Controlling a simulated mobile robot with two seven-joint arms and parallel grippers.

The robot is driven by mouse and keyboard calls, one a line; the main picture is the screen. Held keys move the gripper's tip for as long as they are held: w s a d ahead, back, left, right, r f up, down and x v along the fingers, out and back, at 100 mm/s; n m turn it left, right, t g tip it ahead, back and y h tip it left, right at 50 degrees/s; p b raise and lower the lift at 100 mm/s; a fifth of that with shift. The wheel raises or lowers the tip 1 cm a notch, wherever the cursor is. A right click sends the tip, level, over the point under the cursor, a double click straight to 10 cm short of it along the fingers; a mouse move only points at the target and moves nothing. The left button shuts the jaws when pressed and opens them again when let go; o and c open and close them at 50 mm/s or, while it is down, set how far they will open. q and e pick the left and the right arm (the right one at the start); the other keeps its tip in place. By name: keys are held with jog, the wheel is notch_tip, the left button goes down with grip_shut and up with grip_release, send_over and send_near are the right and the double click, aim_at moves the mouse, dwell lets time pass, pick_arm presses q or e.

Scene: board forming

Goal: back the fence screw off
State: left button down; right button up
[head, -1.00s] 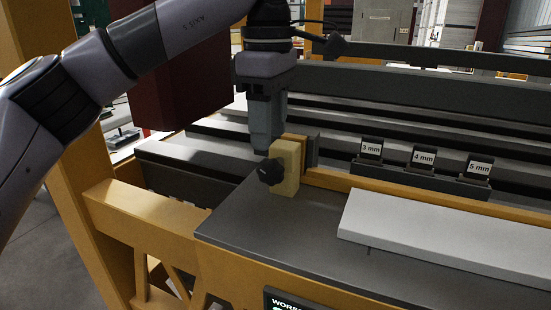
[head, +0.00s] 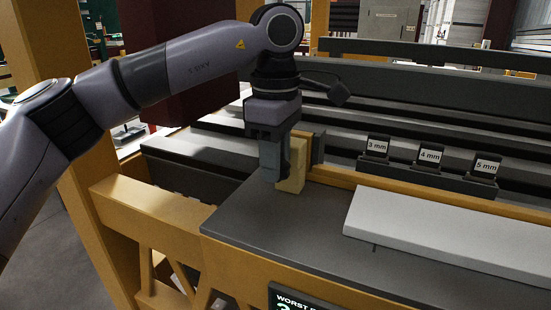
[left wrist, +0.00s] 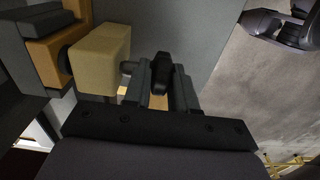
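The fence's tan end block (head: 291,170) stands on the dark table at the end of the orange fence. In the left wrist view the block (left wrist: 101,58) has a short stub on its side, and the black screw knob (left wrist: 162,72) is beyond it. My left gripper (head: 271,178) points down in front of the block and hides the knob in the head view. In the left wrist view its two fingers (left wrist: 164,85) stand apart, one on each side of the knob. I cannot tell whether they touch it. My right gripper is not in view.
A pale board (head: 455,238) lies on the dark table (head: 290,232), right of the block. Behind the fence (head: 420,195) stand small holders labelled 3 mm (head: 376,147), 4 mm (head: 430,156) and 5 mm (head: 486,167). A display (head: 292,300) shows partly at the lower edge.

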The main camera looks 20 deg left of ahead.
pick_arm(q)
jog(key=shift+h, duration=0.4)
jog(key=h+b, duration=0.1)
jog(key=h, duration=0.2)
jog(key=shift+a+f+b, duration=0.2)
jog(key=shift+a+b, duration=0.1)
jog(key=shift+b, duration=0.1)
jog(key=shift+a+h+b, duration=0.15)
jog(key=shift+h+b, duration=0.6)
jog(key=shift+h, duration=0.85)
jog(key=shift+r, duration=0.15)
jog(key=c, duration=1)
grip_release()
jog(key=v, duration=0.7)
